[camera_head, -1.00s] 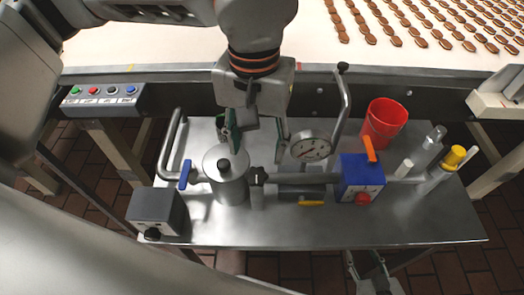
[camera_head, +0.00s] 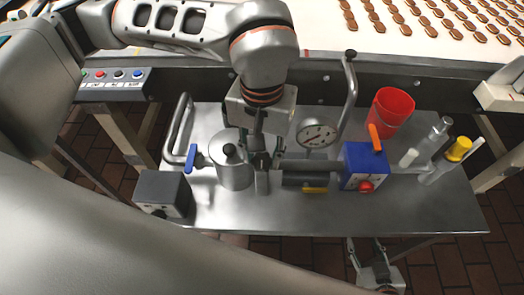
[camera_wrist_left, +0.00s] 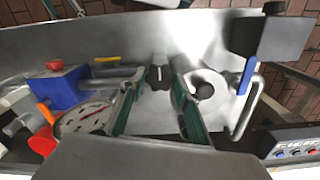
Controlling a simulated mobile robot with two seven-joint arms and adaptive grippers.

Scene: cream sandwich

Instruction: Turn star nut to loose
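The small dark star nut (camera_head: 262,160) sits on the clamp (camera_head: 262,183) at the pipe, just right of the steel canister (camera_head: 234,172). In the left wrist view the clamp with the nut (camera_wrist_left: 159,62) shows between my fingers. My left gripper (camera_head: 262,152) comes down from above at the nut. In the wrist view its two green-edged fingers (camera_wrist_left: 158,72) are apart, one on either side of the clamp; contact cannot be told. My right gripper (camera_head: 367,252) is low in front of the table with its fingers apart and empty.
On the metal table (camera_head: 420,205) stand a pressure gauge (camera_head: 316,134), a blue box (camera_head: 362,166) with orange lever, a red cup (camera_head: 388,112) and a grey box (camera_head: 162,193). A blue valve handle (camera_head: 191,158) is left of the canister. A conveyor with cookies lies behind.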

